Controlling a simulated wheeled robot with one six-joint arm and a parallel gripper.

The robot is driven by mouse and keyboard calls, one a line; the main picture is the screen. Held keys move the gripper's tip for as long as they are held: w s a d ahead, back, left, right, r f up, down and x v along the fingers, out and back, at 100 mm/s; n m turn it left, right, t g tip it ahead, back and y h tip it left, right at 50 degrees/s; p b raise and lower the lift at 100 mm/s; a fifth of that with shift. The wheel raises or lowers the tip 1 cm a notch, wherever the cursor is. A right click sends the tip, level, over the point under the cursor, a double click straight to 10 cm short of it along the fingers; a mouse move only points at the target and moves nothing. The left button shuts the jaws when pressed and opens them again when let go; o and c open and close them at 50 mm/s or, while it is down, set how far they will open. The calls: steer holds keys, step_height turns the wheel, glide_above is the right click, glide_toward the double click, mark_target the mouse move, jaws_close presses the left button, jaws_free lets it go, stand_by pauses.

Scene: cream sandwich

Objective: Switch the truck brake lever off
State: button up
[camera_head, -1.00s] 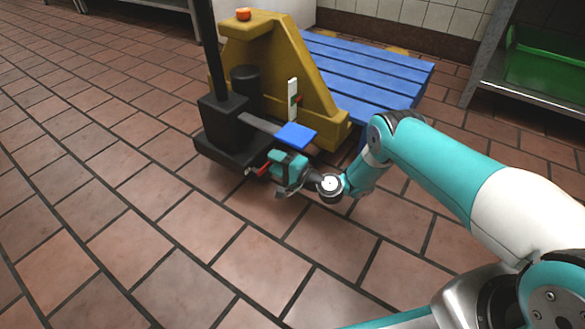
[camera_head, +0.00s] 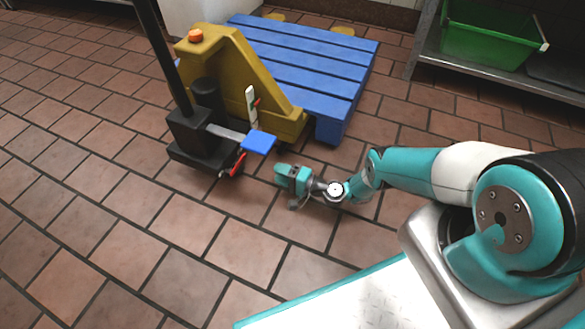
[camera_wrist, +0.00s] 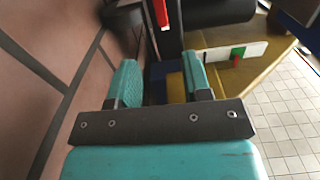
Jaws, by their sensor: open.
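The yellow pallet truck (camera_head: 235,75) stands left of my gripper, with a black base (camera_head: 190,155) and a black handle. A thin red lever (camera_head: 238,164) sticks out low at the base's right side; a red bar also shows at the top of the wrist view (camera_wrist: 160,12). A white upright plate (camera_head: 251,106) stands on the truck; in the wrist view it has green and red marks (camera_wrist: 238,52). I cannot tell for certain which is the brake lever. My gripper (camera_head: 280,174) is open and empty, right of the red lever and apart from it.
A blue pedal (camera_head: 258,143) juts from the truck above and left of my gripper. A blue pallet (camera_head: 310,65) lies behind the truck. A green crate (camera_head: 488,35) sits on a metal shelf at the upper right. The tiled floor in front is clear.

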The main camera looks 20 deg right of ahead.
steer(key=shift+p+v, duration=0.7)
steer(key=shift+v, duration=1.25)
